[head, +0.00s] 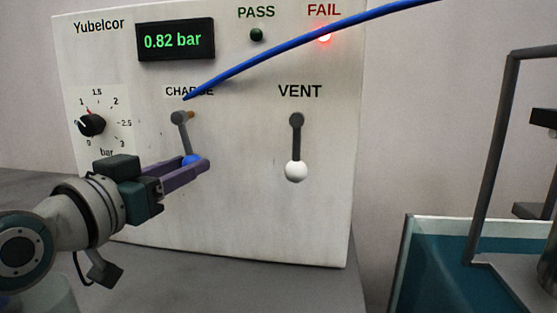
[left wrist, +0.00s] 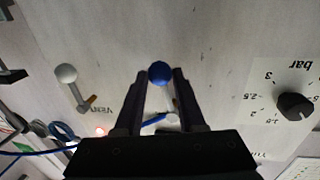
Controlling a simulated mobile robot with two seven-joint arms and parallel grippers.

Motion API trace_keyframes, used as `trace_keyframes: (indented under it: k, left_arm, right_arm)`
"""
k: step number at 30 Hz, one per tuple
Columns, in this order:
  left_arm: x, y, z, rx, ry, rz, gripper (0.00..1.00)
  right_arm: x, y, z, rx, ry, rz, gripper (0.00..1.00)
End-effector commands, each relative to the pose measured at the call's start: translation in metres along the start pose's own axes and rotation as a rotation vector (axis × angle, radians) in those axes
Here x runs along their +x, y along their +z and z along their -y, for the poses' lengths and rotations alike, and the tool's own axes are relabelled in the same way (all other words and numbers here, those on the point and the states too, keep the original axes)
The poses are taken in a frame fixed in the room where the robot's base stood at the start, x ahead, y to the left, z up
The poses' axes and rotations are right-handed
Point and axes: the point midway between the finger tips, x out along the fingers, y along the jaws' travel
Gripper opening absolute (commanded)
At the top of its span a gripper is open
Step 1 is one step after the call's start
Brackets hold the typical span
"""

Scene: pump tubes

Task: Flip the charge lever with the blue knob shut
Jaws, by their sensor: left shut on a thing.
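The charge lever (head: 184,134) hangs down from its pivot on the white panel, tilted slightly right at its lower end. Its blue knob (head: 190,160) is partly hidden by my left gripper (head: 198,163), which is shut on it with the purple fingers pointing right. In the left wrist view the blue knob (left wrist: 160,72) sits between the two dark fingertips of my left gripper (left wrist: 159,80). My right gripper is in neither view.
The vent lever with a white knob (head: 296,171) hangs down to the right. The display (head: 175,40) reads 0.82 bar, and the red FAIL lamp (head: 324,36) is lit. A blue tube (head: 290,45) crosses above the levers. A pressure dial (head: 92,124) is at left.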

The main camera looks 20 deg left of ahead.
Motion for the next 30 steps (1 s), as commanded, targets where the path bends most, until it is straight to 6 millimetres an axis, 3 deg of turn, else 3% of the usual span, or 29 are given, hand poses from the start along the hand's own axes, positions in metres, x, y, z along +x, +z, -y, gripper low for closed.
trace_keyframes:
  k: [1, 4, 15, 16, 23, 30]
  left_arm:
    - [-0.001, -0.005, 0.004, 0.057, 0.001, 0.016, 0.0]
    - [-0.002, -0.005, 0.011, 0.158, 0.0, 0.036, 0.0]
    - [-0.003, 0.001, 0.015, 0.216, -0.002, 0.044, 0.0]
    - [-0.003, 0.001, 0.015, 0.216, -0.002, 0.043, 0.42]
    - [-0.003, 0.001, 0.014, 0.214, -0.001, 0.043, 0.68]
    - [-0.003, 0.001, 0.014, 0.213, -0.001, 0.043, 0.69]
  right_arm:
    - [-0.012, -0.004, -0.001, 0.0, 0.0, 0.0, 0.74]
    - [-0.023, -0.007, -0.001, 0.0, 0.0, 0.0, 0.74]
    - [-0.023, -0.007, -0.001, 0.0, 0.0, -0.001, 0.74]
    - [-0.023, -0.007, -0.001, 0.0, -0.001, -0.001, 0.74]
    - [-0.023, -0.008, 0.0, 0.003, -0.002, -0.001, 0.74]
    - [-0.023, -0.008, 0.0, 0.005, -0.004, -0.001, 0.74]
